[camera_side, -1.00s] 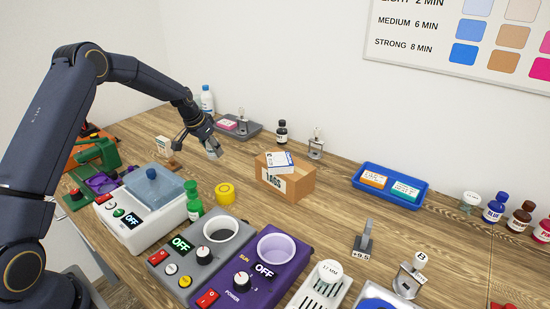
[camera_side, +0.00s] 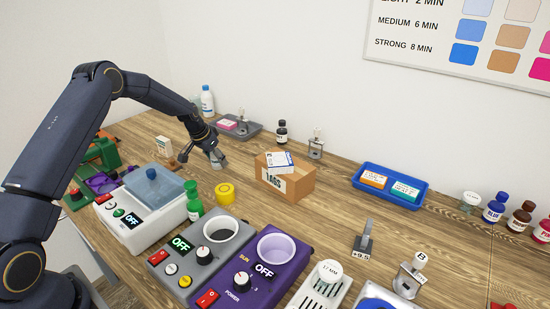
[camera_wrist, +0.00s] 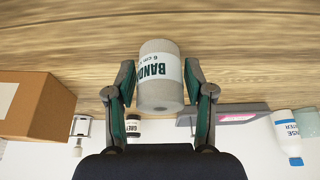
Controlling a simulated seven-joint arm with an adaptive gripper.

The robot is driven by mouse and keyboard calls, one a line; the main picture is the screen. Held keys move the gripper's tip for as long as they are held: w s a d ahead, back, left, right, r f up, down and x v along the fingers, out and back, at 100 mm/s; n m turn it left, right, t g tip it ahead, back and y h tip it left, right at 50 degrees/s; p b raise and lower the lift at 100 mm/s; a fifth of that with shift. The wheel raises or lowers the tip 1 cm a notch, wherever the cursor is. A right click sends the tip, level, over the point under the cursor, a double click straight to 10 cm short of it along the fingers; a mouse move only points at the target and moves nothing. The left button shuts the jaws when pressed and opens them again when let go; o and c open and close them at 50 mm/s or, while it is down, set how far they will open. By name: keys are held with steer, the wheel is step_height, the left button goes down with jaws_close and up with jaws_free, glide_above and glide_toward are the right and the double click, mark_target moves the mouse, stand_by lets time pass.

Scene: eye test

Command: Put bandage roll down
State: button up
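The bandage roll (camera_wrist: 161,92) is a grey-white cylinder with a white label reading BANDA and 6 cm in the wrist view. My gripper (camera_wrist: 160,84) has one finger on each side of it and is shut on it. In the side view my gripper (camera_side: 213,157) is low over the far left part of the wooden table, left of the cardboard box. The roll (camera_side: 219,162) shows there only as a small grey patch, partly hidden by the fingers. I cannot tell whether it touches the table.
The cardboard box (camera_side: 299,183) with a small white carton stands right of my gripper. A yellow roll (camera_side: 225,194) and a green bottle (camera_side: 193,201) are in front. A grey tray (camera_side: 249,134) and a dark bottle (camera_side: 281,134) are behind. Bare wood lies around my gripper.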

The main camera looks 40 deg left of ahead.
steer(key=shift+o, duration=0.8)
steer(key=shift+r, duration=0.1)
steer(key=v, duration=1.2)
steer(key=s+d+r, duration=0.6)
steer(key=d+r, duration=0.2)
steer(key=r, duration=0.1)
steer(key=s+d+r, duration=0.6)
steer(key=s+d, duration=0.1)
steer(key=s, duration=0.2)
steer(key=s+d, duration=0.3)
steer(key=s, duration=0.5)
steer(key=s+d+f+t, duration=0.1)
steer(key=s+d, duration=0.2)
steer(key=s, duration=0.6)
steer(key=shift+s, duration=0.2)
